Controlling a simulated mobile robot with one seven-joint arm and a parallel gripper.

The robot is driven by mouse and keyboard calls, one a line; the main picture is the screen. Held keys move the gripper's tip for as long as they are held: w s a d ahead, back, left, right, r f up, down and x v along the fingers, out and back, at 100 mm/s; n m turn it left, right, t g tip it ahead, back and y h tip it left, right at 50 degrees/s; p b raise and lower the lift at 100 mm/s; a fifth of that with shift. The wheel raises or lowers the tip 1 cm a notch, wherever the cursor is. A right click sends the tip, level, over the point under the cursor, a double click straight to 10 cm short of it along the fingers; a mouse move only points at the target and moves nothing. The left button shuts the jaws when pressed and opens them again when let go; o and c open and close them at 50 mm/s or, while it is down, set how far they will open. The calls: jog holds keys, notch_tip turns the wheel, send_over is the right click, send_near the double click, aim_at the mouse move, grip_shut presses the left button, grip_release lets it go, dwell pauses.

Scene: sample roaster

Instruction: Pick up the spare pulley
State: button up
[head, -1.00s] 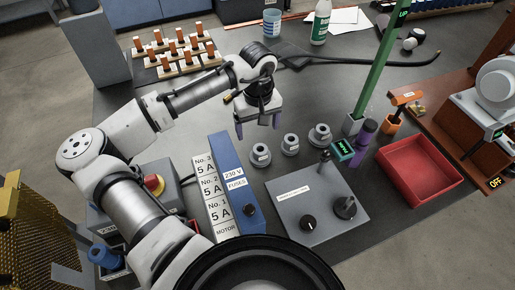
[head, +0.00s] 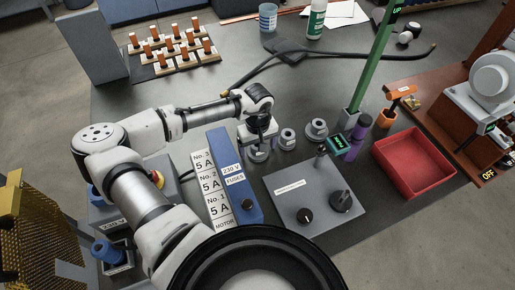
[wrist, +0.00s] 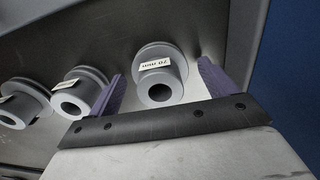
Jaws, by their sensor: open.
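Three grey flanged pulleys stand in a row on the dark table; I cannot tell from looks alone which is the spare. In the head view the left one (head: 259,155) is partly hidden under my gripper (head: 258,146). The middle pulley (head: 287,139) and right pulley (head: 317,130) are clear. In the wrist view my gripper (wrist: 160,70) is open, with a purple finger on each side of a pulley (wrist: 175,72) whose white label seems to read 70 mm. No contact shows. The other pulleys (wrist: 92,90) and (wrist: 24,103) lie to its left.
A blue fuse box (head: 236,178) stands close left of the pulleys. A grey control box (head: 287,203) with knobs is in front. The table behind the pulleys is mostly clear.

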jog(key=shift+c, duration=0.2)
jog(key=c, duration=1.2)
